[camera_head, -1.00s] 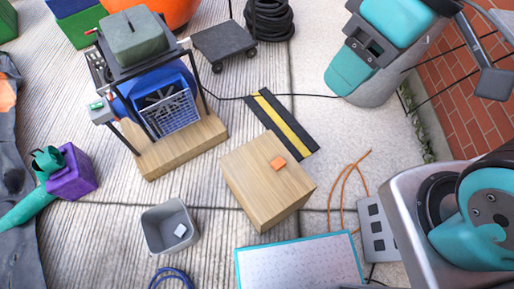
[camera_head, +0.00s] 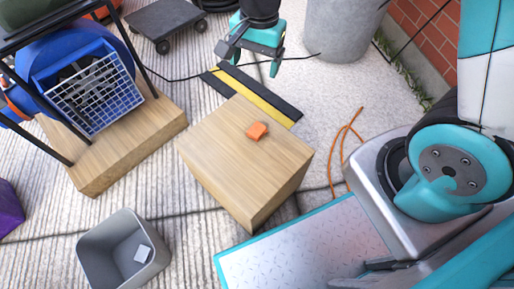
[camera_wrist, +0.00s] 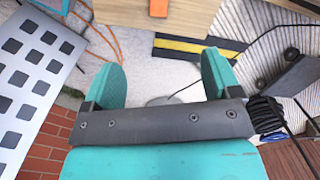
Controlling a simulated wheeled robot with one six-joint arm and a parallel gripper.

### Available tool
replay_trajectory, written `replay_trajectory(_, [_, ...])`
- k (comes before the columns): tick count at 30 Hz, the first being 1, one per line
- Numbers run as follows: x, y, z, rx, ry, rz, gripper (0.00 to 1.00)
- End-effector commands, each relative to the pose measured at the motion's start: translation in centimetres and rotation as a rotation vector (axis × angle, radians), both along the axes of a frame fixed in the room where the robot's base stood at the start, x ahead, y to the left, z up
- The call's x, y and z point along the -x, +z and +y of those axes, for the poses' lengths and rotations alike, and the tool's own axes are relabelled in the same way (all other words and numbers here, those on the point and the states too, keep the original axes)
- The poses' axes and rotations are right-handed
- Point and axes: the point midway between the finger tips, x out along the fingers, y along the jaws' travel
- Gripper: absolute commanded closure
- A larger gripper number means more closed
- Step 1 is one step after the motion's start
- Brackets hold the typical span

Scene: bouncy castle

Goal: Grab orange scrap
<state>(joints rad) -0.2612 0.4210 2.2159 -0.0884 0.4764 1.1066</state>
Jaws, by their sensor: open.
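The orange scrap (camera_head: 257,130) is a small flat piece lying on top of a wooden block (camera_head: 225,150), near its back edge. In the wrist view the scrap (camera_wrist: 158,8) shows at the top edge, on the wood, beyond my fingers. My gripper (camera_head: 257,60) is above and behind the block, over the ground near the black and yellow strip. In the wrist view my gripper (camera_wrist: 162,80) has its two teal fingers spread apart with nothing between them. It is apart from the scrap.
A grey bin (camera_head: 95,250) with a pale piece inside stands at the lower left. A blue blower (camera_head: 85,85) on a wooden base is at the left. A black and yellow strip (camera_head: 250,92) lies behind the block. An orange cord (camera_head: 340,150) lies to the right.

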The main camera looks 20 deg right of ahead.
Motion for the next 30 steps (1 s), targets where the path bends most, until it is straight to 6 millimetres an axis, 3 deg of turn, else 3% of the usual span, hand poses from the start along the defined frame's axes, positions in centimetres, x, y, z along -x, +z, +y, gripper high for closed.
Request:
replay_trajectory(1, [-0.6,-4.7,-0.3,0.019,-0.062,0.009,0.17])
replay_trajectory(3, [-1.3,-7.7,-0.7,0.041,-0.142,0.015,0.17])
replay_trajectory(6, [-2.0,-10.5,-1.1,0.063,-0.229,0.017,0.17])
replay_trajectory(14, [-2.5,-14.4,-1.5,0.083,-0.3,0.019,0.17])
replay_trajectory(24, [-2.4,-22.1,-1.5,0.083,-0.297,0.02,0.17])
replay_trajectory(30, [-2.5,-24.2,-1.5,0.082,-0.297,0.019,0.17])
